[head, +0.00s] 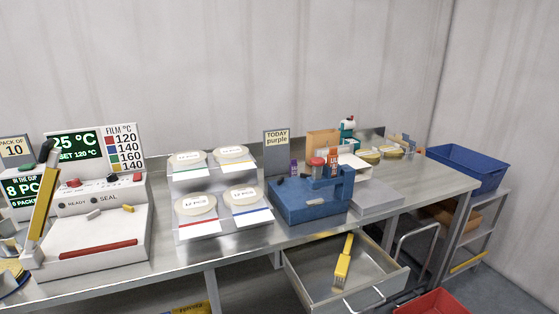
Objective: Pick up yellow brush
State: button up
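The yellow brush (343,262) lies in an open drawer (304,276) under the metal bench. Its handle points up and to the right, toward the back of the drawer. Its wider bristle end points down toward the drawer's front. Nothing covers the brush, and the drawer around it looks empty. My gripper is not in view.
The metal bench (240,243) overhangs the drawer's back. On it stand a sealing machine (95,222) with a yellow lever, a rack of round packs (220,190) and a blue device (310,200). A red bin (432,303) stands close right of the drawer.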

aim_at(342, 264)
jog(key=i+j, duration=0.15)
jog(key=j, duration=0.25)
jog(key=i+j, duration=0.15)
jog(key=j, duration=0.2)
jog(key=i+j, duration=0.1)
jog(key=j, duration=0.3)
jog(key=i+j, duration=0.15)
jog(key=j, duration=0.25)
jog(key=i+j+z, duration=0.1)
jog(key=j, duration=0.25)
jog(key=i, duration=0.05)
